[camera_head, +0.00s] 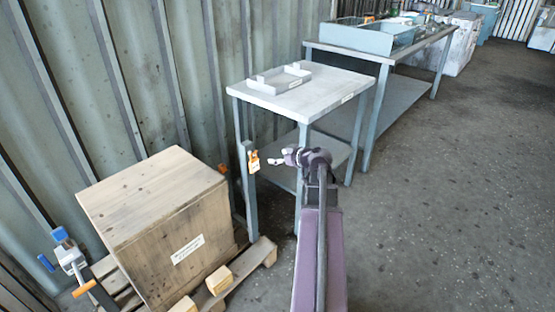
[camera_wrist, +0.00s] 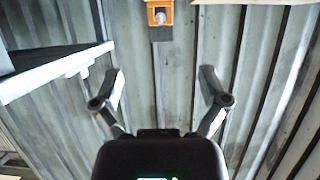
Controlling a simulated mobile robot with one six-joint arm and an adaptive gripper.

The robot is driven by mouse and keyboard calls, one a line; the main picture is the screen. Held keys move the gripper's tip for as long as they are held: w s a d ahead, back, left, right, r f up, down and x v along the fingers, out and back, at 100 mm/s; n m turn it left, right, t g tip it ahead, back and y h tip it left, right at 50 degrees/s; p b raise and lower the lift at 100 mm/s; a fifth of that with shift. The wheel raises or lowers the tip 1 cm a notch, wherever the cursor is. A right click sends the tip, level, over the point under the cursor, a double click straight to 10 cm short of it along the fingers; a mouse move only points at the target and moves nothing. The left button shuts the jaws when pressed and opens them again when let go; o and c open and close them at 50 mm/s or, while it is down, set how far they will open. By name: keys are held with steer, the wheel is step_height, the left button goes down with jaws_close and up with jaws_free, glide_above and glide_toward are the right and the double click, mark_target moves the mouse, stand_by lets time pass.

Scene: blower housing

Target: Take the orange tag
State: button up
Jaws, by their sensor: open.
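The orange tag (camera_head: 254,161) hangs at the left front leg of the small grey table, below the tabletop. In the wrist view an orange block with a pale round part (camera_wrist: 160,14), which looks like the tag, is at the top centre, partly cut off by the frame edge. My gripper (camera_head: 273,174) is open and just to the right of the tag in the head view. In the wrist view my gripper (camera_wrist: 160,88) has its two fingers spread wide with nothing between them. The tag lies beyond the fingertips, about midway between them, with a visible gap.
The small grey table (camera_head: 325,92) carries a shallow grey tray (camera_head: 278,79). A wooden crate (camera_head: 152,222) on a pallet (camera_head: 258,252) stands at left, beside a blue-and-orange device (camera_head: 72,262). A longer bench (camera_head: 400,52) stands behind. The floor at right is clear.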

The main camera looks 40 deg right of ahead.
mark_target(254, 154)
steer(key=shift+w, duration=0.1)
steer(key=b+x, duration=0.5)
steer(key=x, duration=0.8)
steer(key=shift+w+a+f, duration=0.1)
steer(key=shift+w+f, duration=0.15)
steer(key=shift+w, duration=0.05)
steer(key=c, duration=1.2)
steer(key=shift+r, duration=0.2)
steer(key=shift+r+p, duration=0.4)
steer(key=shift+p, duration=0.05)
steer(key=shift+s, duration=0.1)
